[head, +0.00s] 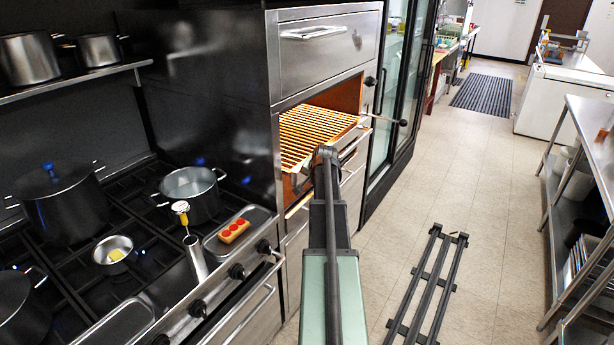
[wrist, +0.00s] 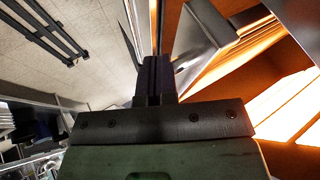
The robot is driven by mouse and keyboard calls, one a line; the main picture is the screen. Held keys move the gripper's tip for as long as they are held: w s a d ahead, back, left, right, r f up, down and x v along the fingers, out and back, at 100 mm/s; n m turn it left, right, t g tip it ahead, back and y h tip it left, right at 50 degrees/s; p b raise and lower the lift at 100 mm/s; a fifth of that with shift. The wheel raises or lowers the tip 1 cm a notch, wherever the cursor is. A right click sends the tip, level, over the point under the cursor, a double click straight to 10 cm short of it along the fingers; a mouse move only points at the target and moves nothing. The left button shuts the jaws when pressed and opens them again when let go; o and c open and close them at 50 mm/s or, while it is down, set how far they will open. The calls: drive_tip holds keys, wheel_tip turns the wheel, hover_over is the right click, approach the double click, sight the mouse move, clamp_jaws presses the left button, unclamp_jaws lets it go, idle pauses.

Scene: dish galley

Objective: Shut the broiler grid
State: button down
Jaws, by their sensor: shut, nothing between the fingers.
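The broiler grid (head: 308,132) is a slatted rack, lit orange, in the broiler opening of the steel unit. It sticks out of the opening toward the aisle. A thin rod with a dark knob (head: 402,122) reaches out at its right. In the wrist view my gripper (wrist: 157,62) is shut and empty, its fingers together beside a steel edge and the orange-lit broiler interior (wrist: 255,75). In the head view my arm rises in front of the grid's near front corner and hides part of it. I cannot tell whether the fingers touch the grid.
The stove (head: 130,240) with pots stands at the left. A drawer front (head: 325,35) is above the broiler, and a glass-door fridge (head: 395,80) is to its right. A dark rack-like frame (head: 428,285) is on the aisle floor.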

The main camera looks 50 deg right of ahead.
drive_tip(key=p+v, duration=0.8)
drive_tip(key=v, duration=0.3)
drive_tip(key=w+d+f, duration=0.1)
drive_tip(key=w+d, duration=0.2)
drive_tip(key=d, duration=0.5)
drive_tip(key=w+d+f, duration=0.1)
drive_tip(key=w+d, duration=0.2)
drive_tip(key=d, duration=0.4)
drive_tip(key=b+x, duration=0.8)
drive_tip(key=shift+w+a+f+b, duration=0.2)
drive_tip(key=shift+f+b, duration=0.1)
drive_tip(key=shift+f, duration=0.2)
drive_tip(key=w, duration=0.4)
drive_tip(key=shift+w+a, duration=0.25)
drive_tip(key=shift+w, duration=0.1)
drive_tip(key=shift+r, duration=0.2)
